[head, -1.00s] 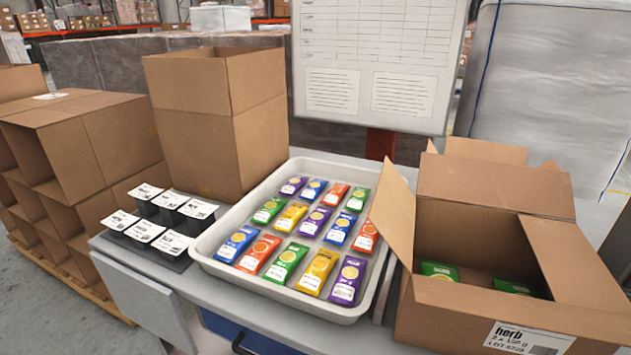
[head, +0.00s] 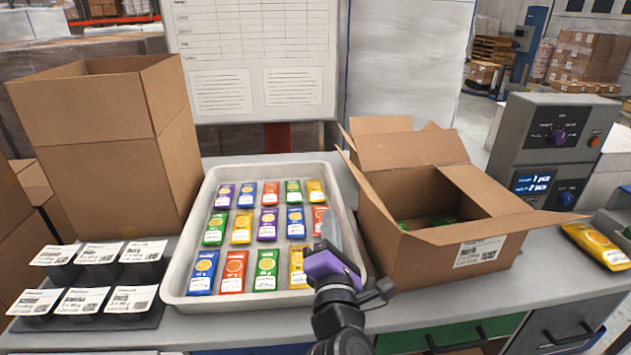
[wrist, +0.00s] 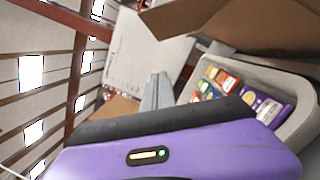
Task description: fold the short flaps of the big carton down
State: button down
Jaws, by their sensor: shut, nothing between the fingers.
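The big carton (head: 420,253) stands upright on the bench right of centre in the head view, its top open. Its left flap (head: 352,166) sticks up and out, its back flap (head: 412,150) stands raised, and its right and front flaps (head: 490,228) spread outward. Several green packets (head: 425,221) show inside. My gripper (head: 332,236) is shut and empty, over the tray's right edge, just left of the carton and apart from it. In the wrist view my gripper's fingers (wrist: 155,92) point up past a brown cardboard flap (wrist: 235,22).
A white tray (head: 176,275) of colourful packets lies left of the carton. A tall open carton (head: 110,140) and black label trays (head: 90,280) stand further left.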

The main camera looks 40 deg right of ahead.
aim_at(365, 184)
jog(key=w+d+r+p, duration=0.4)
jog(key=w+d, duration=0.1)
jog(key=d, duration=0.4)
jog(key=shift+w+d+n, duration=0.25)
jog(key=shift+w+n, duration=0.05)
jog(key=shift+w, duration=0.1)
jog(key=shift+r+p, duration=0.1)
jog(key=shift+p, duration=0.25)
